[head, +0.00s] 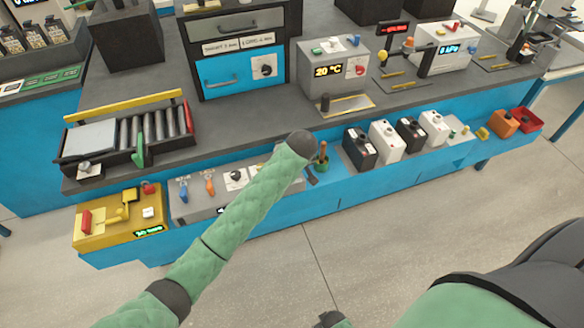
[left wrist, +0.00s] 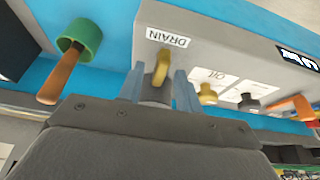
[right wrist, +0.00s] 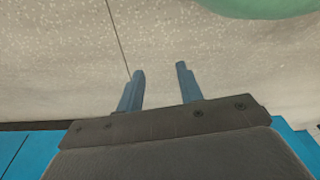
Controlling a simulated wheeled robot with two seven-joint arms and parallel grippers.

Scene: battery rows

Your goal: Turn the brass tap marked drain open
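The brass tap (left wrist: 161,66) is in the left wrist view, on the front of a grey panel, beside a white label (left wrist: 168,38) reading DRAIN. My left gripper (left wrist: 159,76) is open, with one finger on each side of the tap. A gap shows between the tap's handle and the fingers, so I see no firm grip. In the head view my left arm covers the tap. My right gripper (right wrist: 160,78) is open and empty, with only bare floor beyond its fingers.
Brass, black and orange knobs (left wrist: 207,95) sit along the same panel. A green cup with an orange-handled tool (left wrist: 78,42) hangs close by; it also shows in the head view (head: 322,160). Black and white boxes (head: 385,140) stand farther right. The floor in front is clear.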

